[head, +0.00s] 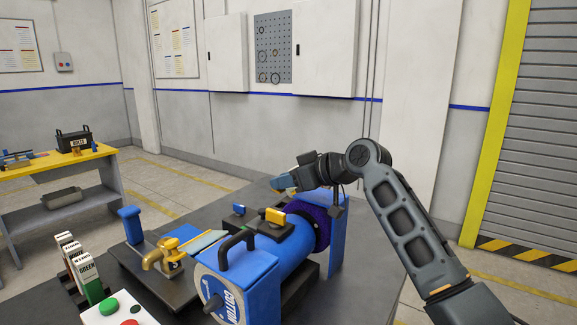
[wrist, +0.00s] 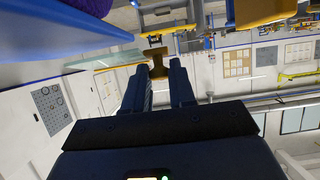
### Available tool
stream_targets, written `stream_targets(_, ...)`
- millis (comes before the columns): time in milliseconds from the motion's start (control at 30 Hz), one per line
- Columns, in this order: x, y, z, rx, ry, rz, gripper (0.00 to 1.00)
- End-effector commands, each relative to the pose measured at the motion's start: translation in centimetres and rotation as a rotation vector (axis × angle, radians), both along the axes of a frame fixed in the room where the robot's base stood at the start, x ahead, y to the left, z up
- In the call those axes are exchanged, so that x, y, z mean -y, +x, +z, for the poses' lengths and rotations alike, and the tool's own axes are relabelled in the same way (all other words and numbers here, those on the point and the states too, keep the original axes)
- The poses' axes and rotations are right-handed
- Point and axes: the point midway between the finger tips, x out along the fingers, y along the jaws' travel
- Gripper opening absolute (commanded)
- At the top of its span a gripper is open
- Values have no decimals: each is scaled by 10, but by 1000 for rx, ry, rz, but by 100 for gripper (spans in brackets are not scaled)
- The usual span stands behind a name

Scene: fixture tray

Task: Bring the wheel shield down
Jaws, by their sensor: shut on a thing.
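A blue two-wheel machine (head: 285,260) stands on the dark bench, with a wheel marked COTTON at its near end and a purple wheel (head: 318,222) at its far end. My gripper (head: 276,184) is up beside the far end, left of the purple wheel. In the wrist view my gripper (wrist: 158,72) is shut on a yellow-brown tab (wrist: 155,55). A clear greenish pane (wrist: 115,60), seemingly the wheel shield, runs to this tab. In the head view the far shield is mostly hidden behind my gripper. Another clear pane (head: 201,243) is tilted at the near wheel.
A black handle (head: 236,240) and a yellow block (head: 274,216) rise from the machine's top. A brass tap-like part (head: 163,252) and a blue post (head: 131,225) stand to its left. A button box (head: 112,310) and labelled blocks (head: 84,268) are at the front left.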

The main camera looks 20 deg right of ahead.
Motion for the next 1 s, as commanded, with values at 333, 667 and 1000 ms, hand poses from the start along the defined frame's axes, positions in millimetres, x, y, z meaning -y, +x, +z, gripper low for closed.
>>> stream_targets(333,-7,10,3,-251,-184,1,0)
stream_targets(667,-11,14,-5,-407,-298,0,0)
stream_targets(1000,-11,15,-9,-451,-329,0,0)
